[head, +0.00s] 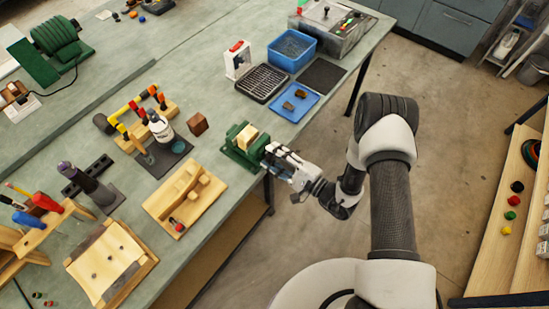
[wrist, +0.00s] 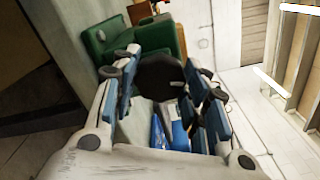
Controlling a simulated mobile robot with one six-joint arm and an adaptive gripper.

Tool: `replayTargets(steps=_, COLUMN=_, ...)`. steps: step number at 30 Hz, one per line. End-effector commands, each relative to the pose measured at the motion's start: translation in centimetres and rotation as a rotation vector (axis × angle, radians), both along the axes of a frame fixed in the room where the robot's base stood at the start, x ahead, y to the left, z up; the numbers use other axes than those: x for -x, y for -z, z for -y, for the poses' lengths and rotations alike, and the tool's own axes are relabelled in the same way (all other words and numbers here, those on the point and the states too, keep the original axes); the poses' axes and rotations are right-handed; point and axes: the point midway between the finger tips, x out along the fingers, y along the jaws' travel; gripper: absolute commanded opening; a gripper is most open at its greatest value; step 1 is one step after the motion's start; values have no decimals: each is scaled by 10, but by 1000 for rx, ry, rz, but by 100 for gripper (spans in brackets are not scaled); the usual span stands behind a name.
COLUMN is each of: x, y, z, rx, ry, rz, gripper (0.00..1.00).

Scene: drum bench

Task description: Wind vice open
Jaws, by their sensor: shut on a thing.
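The green vice (head: 236,155) stands at the near edge of the bench, with a light wooden block (head: 247,138) between its jaws. My gripper (head: 267,154) reaches in from the right at the vice's handle side. In the wrist view the green vice body (wrist: 108,38) is ahead. My gripper's fingers (wrist: 162,82) are closed around a dark round handle (wrist: 160,72) at the front of the vice. The fingers and arm hide the handle in the head view. I cannot tell how wide the jaws stand.
A blue tray (head: 311,102) with brown pieces, a black rack (head: 251,83) and a blue bin (head: 280,60) lie beyond the vice. A wooden board (head: 165,204) and a brown block (head: 197,124) are to its left. Open floor (head: 300,225) lies before the bench.

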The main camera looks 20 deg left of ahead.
Motion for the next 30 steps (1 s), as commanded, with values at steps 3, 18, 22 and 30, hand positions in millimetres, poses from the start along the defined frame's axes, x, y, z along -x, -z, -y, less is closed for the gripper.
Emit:
replayTargets(steps=3, x=-1, y=1, z=-1, rx=42, ry=0, rz=105, gripper=17)
replayTargets(steps=18, x=-1, y=0, z=-1, rx=222, ry=0, rz=546, gripper=17)
replayTargets(steps=22, x=-1, y=0, z=-1, rx=269, ry=0, rz=659, gripper=17)
replayTargets(steps=30, x=-1, y=0, z=-1, rx=366, ry=1, rz=898, gripper=17)
